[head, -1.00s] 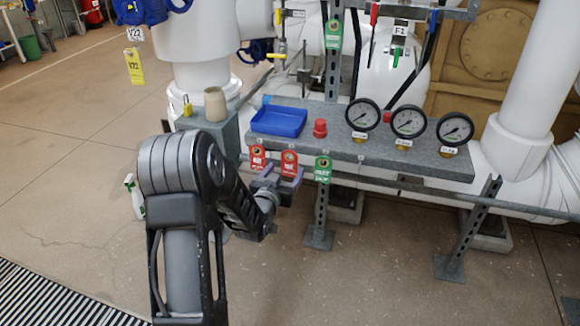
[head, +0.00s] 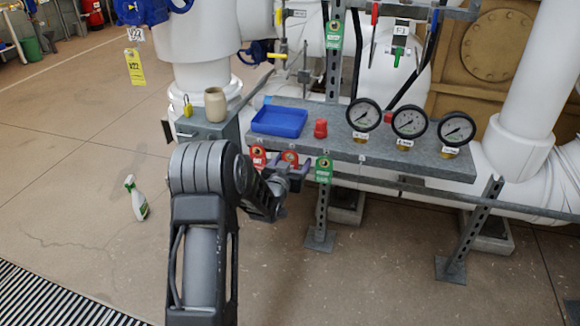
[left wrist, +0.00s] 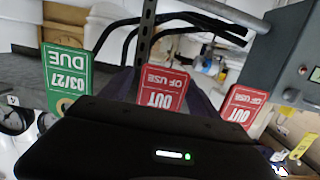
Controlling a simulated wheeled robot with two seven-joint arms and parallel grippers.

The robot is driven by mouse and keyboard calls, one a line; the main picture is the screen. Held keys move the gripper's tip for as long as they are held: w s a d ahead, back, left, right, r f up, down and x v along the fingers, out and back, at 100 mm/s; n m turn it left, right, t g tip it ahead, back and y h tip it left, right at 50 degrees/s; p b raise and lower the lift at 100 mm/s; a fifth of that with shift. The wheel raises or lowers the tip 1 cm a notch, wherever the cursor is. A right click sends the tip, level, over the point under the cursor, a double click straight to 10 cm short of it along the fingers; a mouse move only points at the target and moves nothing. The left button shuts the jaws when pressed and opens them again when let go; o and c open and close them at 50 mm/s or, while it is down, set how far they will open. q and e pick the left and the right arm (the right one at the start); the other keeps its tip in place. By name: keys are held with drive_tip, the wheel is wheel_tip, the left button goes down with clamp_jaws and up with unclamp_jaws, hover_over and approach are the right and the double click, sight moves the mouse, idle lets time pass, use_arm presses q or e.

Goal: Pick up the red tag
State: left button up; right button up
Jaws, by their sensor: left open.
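Two red tags hang along the front edge of the grey bench in the head view: a left one (head: 258,157) and a right one (head: 290,157), its lower part hidden by my gripper. In the left wrist view both appear upside down, reading "OUT OF USE": one in the middle (left wrist: 163,88) and one at the right (left wrist: 243,104). My left gripper (head: 289,166) is open in front of the right-hand tag. In the wrist view the middle tag stands between its dark fingers. I cannot tell whether they touch it. My right gripper is not in view.
A green tag (head: 323,169) hangs just right of the gripper; it also shows in the wrist view (left wrist: 66,72). The bench (head: 400,166) holds a blue tray (head: 279,122), a red cap (head: 320,129) and several gauges.

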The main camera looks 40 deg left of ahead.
use_arm(q)
drive_tip(key=shift+c, duration=0.2)
idle(0.4)
drive_tip(key=c, duration=1.1)
drive_tip(key=shift+r, duration=0.15)
drive_tip(key=v, duration=0.6)
drive_tip(key=f+v, duration=0.1)
drive_tip(key=v, duration=0.5)
drive_tip(key=f+p+v, duration=0.1)
drive_tip(key=v, duration=0.4)
drive_tip(key=shift+s+d+f, duration=0.1)
drive_tip(key=shift+s+d, duration=0.15)
drive_tip(key=shift+s, duration=0.3)
